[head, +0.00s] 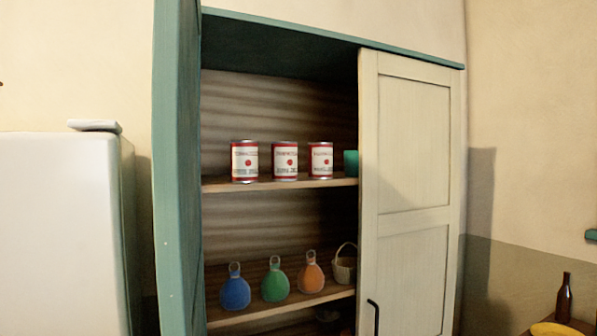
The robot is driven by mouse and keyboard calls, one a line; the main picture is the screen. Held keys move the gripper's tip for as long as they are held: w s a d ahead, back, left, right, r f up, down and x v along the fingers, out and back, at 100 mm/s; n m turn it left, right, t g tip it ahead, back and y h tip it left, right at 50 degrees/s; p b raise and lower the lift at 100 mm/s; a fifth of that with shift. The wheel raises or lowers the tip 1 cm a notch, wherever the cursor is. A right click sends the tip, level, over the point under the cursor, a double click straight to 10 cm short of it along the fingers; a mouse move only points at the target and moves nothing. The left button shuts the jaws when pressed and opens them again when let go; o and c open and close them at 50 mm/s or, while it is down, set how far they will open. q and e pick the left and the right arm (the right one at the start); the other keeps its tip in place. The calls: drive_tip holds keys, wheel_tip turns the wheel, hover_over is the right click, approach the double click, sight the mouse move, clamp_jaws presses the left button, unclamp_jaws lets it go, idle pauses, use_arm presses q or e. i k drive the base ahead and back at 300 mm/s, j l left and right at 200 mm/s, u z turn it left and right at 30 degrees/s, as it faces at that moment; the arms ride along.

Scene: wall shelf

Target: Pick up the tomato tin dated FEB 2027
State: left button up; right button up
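Three red and white tins stand upright in a row on the upper shelf of the cabinet in the head view: a left tin (244,162), a middle tin (285,161) and a right tin (320,160). Each label has a red round mark, with small lettering above it and a printed line near the bottom. The lettering is too small and blurred to read, so I cannot tell which one is dated FEB 2027. Small gaps separate the tins. Neither of my grippers is in view.
A teal cup (351,163) stands right of the tins, partly hidden by the shut cream door (413,170). An open green door (176,180) stands at the left. The lower shelf holds blue, green and orange round objects and a basket (344,266).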

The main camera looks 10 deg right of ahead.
sight(244, 154)
drive_tip(key=i+l+u, duration=0.1)
drive_tip(key=l, duration=0.25)
drive_tip(key=i+l+u, duration=0.1)
drive_tip(key=l, duration=0.2)
drive_tip(key=l+u, duration=0.15)
drive_tip(key=l, duration=0.2)
drive_tip(key=i+l+u, duration=0.15)
drive_tip(key=i+l, duration=0.2)
drive_tip(key=i+l+u, duration=0.2)
drive_tip(key=i+l, duration=0.15)
drive_tip(key=l, duration=0.15)
